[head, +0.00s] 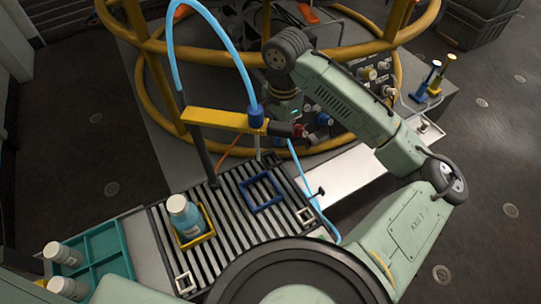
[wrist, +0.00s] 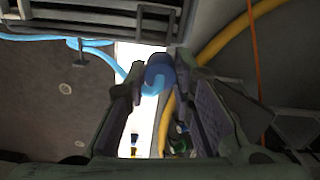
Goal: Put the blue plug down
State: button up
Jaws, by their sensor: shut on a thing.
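The blue plug (wrist: 160,70) sits between the two fingertips of my gripper (wrist: 157,78) in the wrist view, with a light-blue hose curling from it. My gripper is shut on it. In the head view my gripper (head: 285,108) is behind the yellow bar, and its fingertips and the plug are hidden there. A light-blue hose (head: 312,190) runs down from that spot to the right of the slatted rack (head: 228,212). An empty blue square frame (head: 263,190) lies on the rack. I cannot tell whether the plug touches anything besides my fingers.
The yellow bar (head: 212,119) on a dark post crosses in front of my gripper. A teal tray (head: 105,245) holds white-capped bottles. Yellow rails (head: 160,95) ring the back. A pale strip (head: 345,178) lies clear.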

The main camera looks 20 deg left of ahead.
notch_tip(320, 180, up, 4)
jog(key=s+a+m, duration=0.1)
jog(key=s+m, duration=0.2)
jog(key=f, duration=0.9)
jog(key=shift+a+f+p, duration=0.1)
jog(key=shift+a+p, duration=0.1)
jog(key=shift+p, duration=0.2)
jog(key=shift+f, duration=0.2)
jog(key=o, duration=1)
jog(key=shift+w, duration=0.1)
jog(key=shift+c, duration=0.2)
jog(key=shift+r, duration=0.15)
notch_tip(320, 180, up, 12)
